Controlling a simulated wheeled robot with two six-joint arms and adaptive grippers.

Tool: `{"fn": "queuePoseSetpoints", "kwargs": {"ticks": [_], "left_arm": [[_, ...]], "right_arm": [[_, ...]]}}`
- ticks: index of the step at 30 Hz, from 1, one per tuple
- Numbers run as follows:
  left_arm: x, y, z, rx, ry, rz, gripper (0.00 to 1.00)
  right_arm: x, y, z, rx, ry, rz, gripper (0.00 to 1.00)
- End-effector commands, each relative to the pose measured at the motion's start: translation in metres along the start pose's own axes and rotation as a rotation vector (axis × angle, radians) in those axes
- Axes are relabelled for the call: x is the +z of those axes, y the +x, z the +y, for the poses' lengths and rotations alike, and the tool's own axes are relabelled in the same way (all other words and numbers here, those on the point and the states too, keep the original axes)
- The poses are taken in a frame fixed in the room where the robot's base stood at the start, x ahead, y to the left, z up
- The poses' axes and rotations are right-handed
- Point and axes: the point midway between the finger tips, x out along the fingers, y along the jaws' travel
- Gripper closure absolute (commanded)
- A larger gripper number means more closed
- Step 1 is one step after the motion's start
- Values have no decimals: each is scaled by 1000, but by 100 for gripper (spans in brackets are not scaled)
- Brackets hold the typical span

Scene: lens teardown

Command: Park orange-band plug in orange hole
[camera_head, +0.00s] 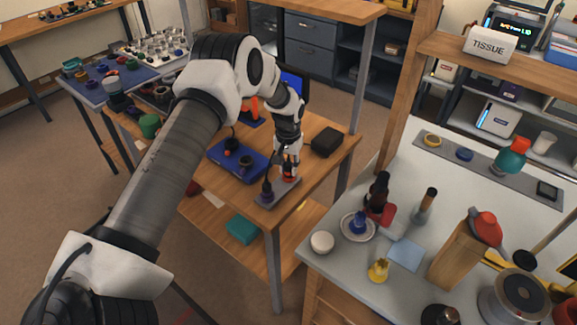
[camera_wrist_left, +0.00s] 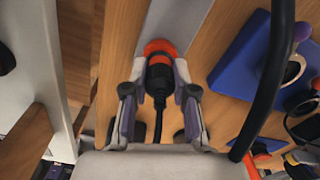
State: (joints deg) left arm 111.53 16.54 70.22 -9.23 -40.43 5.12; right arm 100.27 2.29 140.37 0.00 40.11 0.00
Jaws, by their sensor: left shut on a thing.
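My left gripper (camera_head: 288,162) is low over the far wooden table, above the grey strip (camera_head: 285,189). In the left wrist view the gripper (camera_wrist_left: 158,100) is shut on the black orange-band plug (camera_wrist_left: 160,76), with its cable trailing back between the fingers. The plug's tip meets a red-orange ring (camera_wrist_left: 159,46) on the grey strip (camera_wrist_left: 182,18). Orange also shows below the fingers in the head view (camera_head: 289,172). The hole itself is hidden, and how deep the plug sits cannot be told. My right gripper is not in view.
A dark plug with a purple base (camera_head: 267,192) stands at the strip's near end. A blue tray (camera_head: 232,160) with small parts lies left of the gripper. A black box (camera_head: 326,142) is to its right. A cluttered white workbench (camera_head: 340,265) stands at right.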

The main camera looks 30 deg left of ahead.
Motion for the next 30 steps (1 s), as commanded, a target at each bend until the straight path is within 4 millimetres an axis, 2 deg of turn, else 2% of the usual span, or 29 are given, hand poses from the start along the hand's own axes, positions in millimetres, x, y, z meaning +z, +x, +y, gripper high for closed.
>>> {"fn": "queuePoseSetpoints", "kwargs": {"ticks": [13, 14, 15, 16, 25, 30], "left_arm": [[0, 3, 0, 0, 0, 0, 100], [0, 3, 0, 0, 0, 0, 63], [0, 3, 0, 0, 0, 0, 48], [0, 3, 0, 0, 0, 0, 44], [0, 2, 0, 0, 0, 0, 44], [-1, -19, 0, 1, -1, 2, 44]], "right_arm": [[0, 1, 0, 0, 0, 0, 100], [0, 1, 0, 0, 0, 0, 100], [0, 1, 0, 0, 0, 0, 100], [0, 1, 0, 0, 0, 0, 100], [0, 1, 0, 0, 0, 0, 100], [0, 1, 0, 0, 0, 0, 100]]}}
